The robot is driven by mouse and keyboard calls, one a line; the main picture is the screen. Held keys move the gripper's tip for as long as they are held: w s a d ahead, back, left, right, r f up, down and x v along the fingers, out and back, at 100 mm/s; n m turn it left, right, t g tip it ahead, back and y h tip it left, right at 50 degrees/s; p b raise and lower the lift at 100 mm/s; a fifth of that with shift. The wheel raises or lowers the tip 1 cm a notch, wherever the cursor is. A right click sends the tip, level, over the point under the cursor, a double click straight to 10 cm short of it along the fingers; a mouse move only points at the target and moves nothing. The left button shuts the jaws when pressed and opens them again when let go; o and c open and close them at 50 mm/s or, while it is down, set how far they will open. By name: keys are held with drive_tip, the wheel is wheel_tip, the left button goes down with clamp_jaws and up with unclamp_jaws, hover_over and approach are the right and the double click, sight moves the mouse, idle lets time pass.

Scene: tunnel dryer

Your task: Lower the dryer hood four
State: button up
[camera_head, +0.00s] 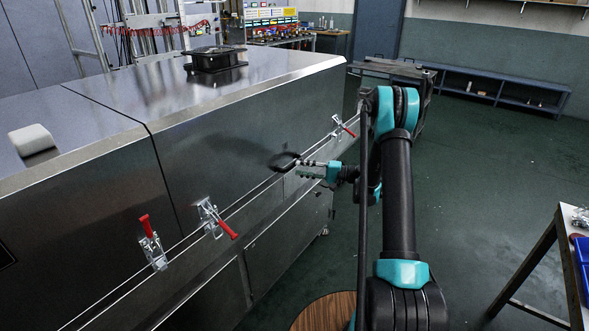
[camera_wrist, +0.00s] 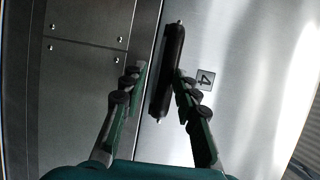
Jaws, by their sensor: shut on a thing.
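Hood four (camera_head: 250,115) is the long shiny metal cover on the dryer's right section. In the wrist view its metal face (camera_wrist: 245,60) carries a "4" label (camera_wrist: 205,79) beside a black bar handle (camera_wrist: 174,55). My gripper (camera_wrist: 160,70) has one finger on each side of this handle and is shut on it. In the head view my gripper (camera_head: 298,167) reaches the handle (camera_head: 284,158) low on the hood's front face. The hood's lower edge runs close above the dryer base; any small gap is hard to tell.
Red-handled toggle clamps stand along the front: one right of my gripper (camera_head: 343,127), two to the left (camera_head: 213,220) (camera_head: 152,245). A black fan unit (camera_head: 215,60) sits on top. A table (camera_head: 545,250) is at right; the green floor (camera_head: 480,200) between is mostly clear.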

drive_tip(key=v, duration=0.8)
drive_tip(key=s+a+r+h, duration=0.2)
drive_tip(key=s+h, duration=0.3)
drive_tip(key=s, duration=0.3)
drive_tip(key=s+a+r+h, duration=0.1)
drive_tip(key=s+r+h, duration=0.25)
drive_tip(key=s, duration=0.45)
drive_tip(key=s+d+f+n+h, duration=0.1)
drive_tip(key=s+d+h, duration=0.3)
drive_tip(key=s, duration=0.6)
drive_tip(key=s+d+f+n+h, duration=0.1)
drive_tip(key=s+d+f+h, duration=0.2)
drive_tip(key=s, duration=0.8)
drive_tip(key=d+h, duration=0.2)
drive_tip(key=d, duration=0.1)
drive_tip(key=shift+s+d+n, duration=0.3)
drive_tip(key=shift+n, duration=0.1)
